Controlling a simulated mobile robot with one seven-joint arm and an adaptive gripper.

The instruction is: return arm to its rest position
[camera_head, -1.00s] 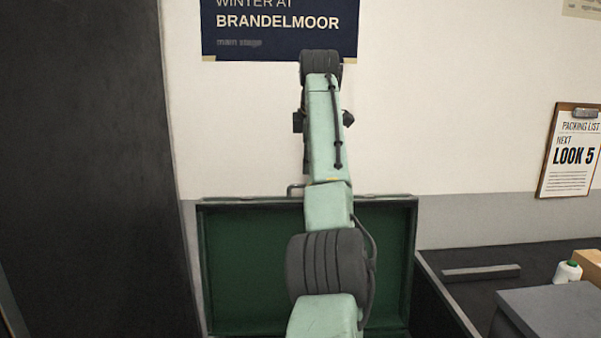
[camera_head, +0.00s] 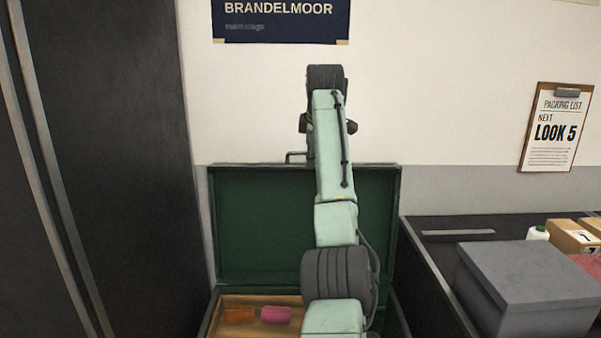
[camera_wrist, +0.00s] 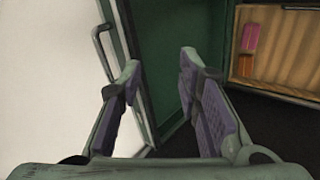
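My arm stands raised in the middle of the head view, in front of the open lid of a green-lined trunk (camera_head: 260,225). My gripper is hidden from the head camera behind the arm links. In the wrist view my gripper (camera_wrist: 160,75) has its two fingers spread apart with nothing between them. Beyond the fingers are the trunk lid's edge and its handle (camera_wrist: 105,50). The trunk's wooden tray (camera_head: 250,300) holds an orange item (camera_head: 239,315) and a pink item (camera_head: 276,315); the tray also shows in the wrist view (camera_wrist: 280,92).
A grey box (camera_head: 530,285), a white bottle (camera_head: 538,233) and a cardboard box (camera_head: 572,237) stand on the dark surface at right. A clipboard (camera_head: 556,130) and a dark blue poster (camera_head: 280,20) hang on the wall. A tall dark panel (camera_head: 110,160) stands at left.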

